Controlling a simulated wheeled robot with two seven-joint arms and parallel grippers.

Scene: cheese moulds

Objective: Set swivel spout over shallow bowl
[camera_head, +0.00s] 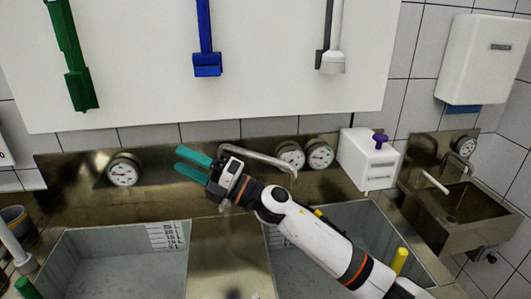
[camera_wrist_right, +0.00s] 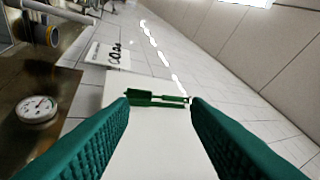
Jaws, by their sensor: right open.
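The metal swivel spout (camera_head: 262,157) shows behind my right wrist. Its bar runs from above my gripper's body to the right and slightly down, and its lower part is hidden. Two sunken basins are in view, the left basin (camera_head: 110,268) and the right basin (camera_head: 310,275); I cannot tell which is the shallow bowl. My right gripper (camera_head: 183,161) is open, its teal fingers pointing left, left of the spout's bar. In the right wrist view nothing is between the fingers (camera_wrist_right: 160,108); I cannot tell whether the gripper's body touches the spout. My left gripper is not in view.
Round gauges (camera_head: 123,170) sit on the metal back panel. A white box with a purple knob (camera_head: 367,160) stands right of the spout. A small sink (camera_head: 465,215) is at the far right. Green, blue and white tools hang on the white board (camera_head: 270,90) above.

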